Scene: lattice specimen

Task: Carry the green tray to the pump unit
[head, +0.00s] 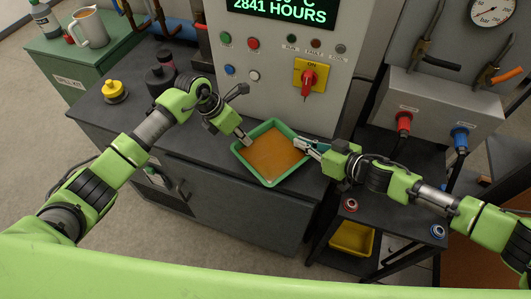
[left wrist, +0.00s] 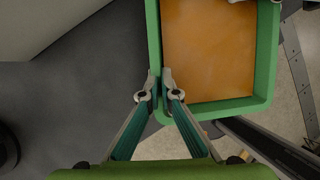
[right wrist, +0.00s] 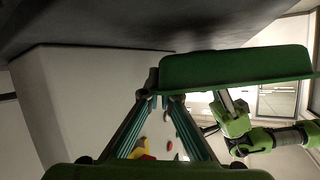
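The green tray (head: 243,160), its inside orange-brown, is at the front edge of the dark countertop, below the grey control panel. Whether it touches the counter is unclear. My left gripper (head: 246,139) is shut on one rim of it; in the left wrist view the fingertips (left wrist: 159,82) pinch the tray's left wall (left wrist: 153,40). My right gripper (head: 298,146) is at the opposite rim, and in the right wrist view its fingertips (right wrist: 163,92) close at the end of the tray (right wrist: 235,68). No readable label names the pump unit; the grey panel (head: 270,90) has a display and a red switch.
A yellow-topped item (head: 114,90) and dark bottles (head: 160,75) stand on the counter at left. A green cabinet (head: 70,62) holds a jug (head: 90,30). At right are a dark low stand (head: 400,215), a yellow bin (head: 352,238) and a grey connector box (head: 440,105).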

